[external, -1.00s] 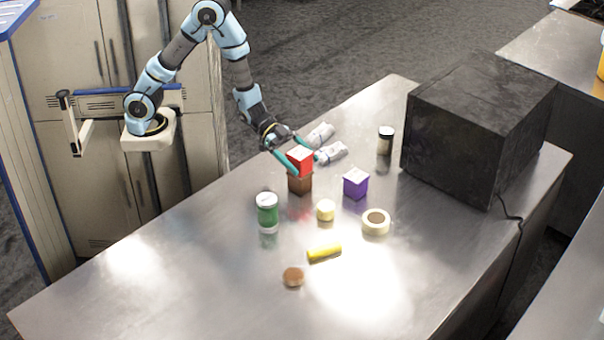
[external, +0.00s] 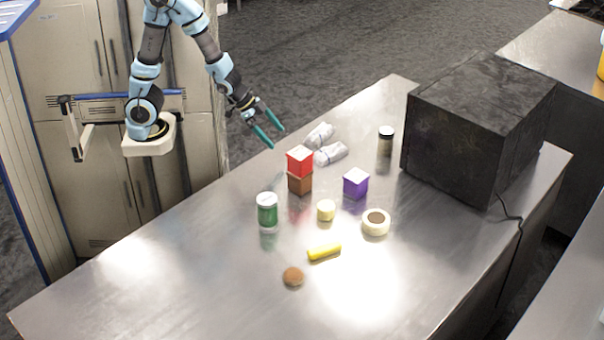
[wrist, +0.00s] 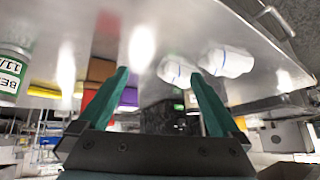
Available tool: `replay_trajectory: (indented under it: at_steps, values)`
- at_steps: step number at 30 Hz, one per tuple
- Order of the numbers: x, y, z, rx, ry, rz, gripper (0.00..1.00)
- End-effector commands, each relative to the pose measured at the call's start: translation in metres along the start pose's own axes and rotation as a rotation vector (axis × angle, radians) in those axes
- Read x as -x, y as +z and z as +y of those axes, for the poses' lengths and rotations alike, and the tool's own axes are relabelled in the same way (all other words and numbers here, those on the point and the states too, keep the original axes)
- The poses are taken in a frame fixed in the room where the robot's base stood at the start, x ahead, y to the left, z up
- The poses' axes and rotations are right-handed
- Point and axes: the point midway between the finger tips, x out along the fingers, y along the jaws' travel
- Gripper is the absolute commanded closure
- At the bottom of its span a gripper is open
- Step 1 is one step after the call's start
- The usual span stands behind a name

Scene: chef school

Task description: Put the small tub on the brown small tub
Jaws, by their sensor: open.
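A red small tub (external: 299,161) with a white lid sits on top of the brown small tub (external: 300,184) near the middle of the steel table in the external view. The two are stacked upright and touching. A purple small tub (external: 356,184) with a white lid stands apart to their right. My gripper (external: 276,137) is open and empty, up and to the left of the stack, clear of it. In the wrist view the brown tub (wrist: 100,69) and the red tub (wrist: 91,101) show partly behind the left finger.
A green-labelled jar (external: 267,211), a yellow piece (external: 325,210), a tape-like ring (external: 376,228), a yellow cylinder (external: 324,252) and a brown disc (external: 293,277) lie nearby. Two white bundles (external: 331,153), a dark jar (external: 385,140) and a large black box (external: 476,130) stand farther back. The table's left front is clear.

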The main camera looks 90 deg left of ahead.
Motion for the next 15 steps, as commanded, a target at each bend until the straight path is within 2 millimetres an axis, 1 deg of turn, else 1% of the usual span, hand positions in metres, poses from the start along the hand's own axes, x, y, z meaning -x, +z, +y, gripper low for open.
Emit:
replay_trajectory:
  at_steps: [1,3,7,10,12,15]
  values:
    - [0.009,0.014,-0.002,0.042,-0.025,-0.084,0.00]
    - [0.023,0.037,0.000,0.107,-0.042,-0.205,0.00]
    - [0.048,0.069,0.015,0.204,-0.031,-0.383,0.00]
    - [0.062,0.083,0.025,0.250,-0.011,-0.466,0.00]
    - [0.068,0.088,0.030,0.267,-0.001,-0.499,0.00]
    - [0.070,0.091,0.033,0.276,0.005,-0.516,0.00]
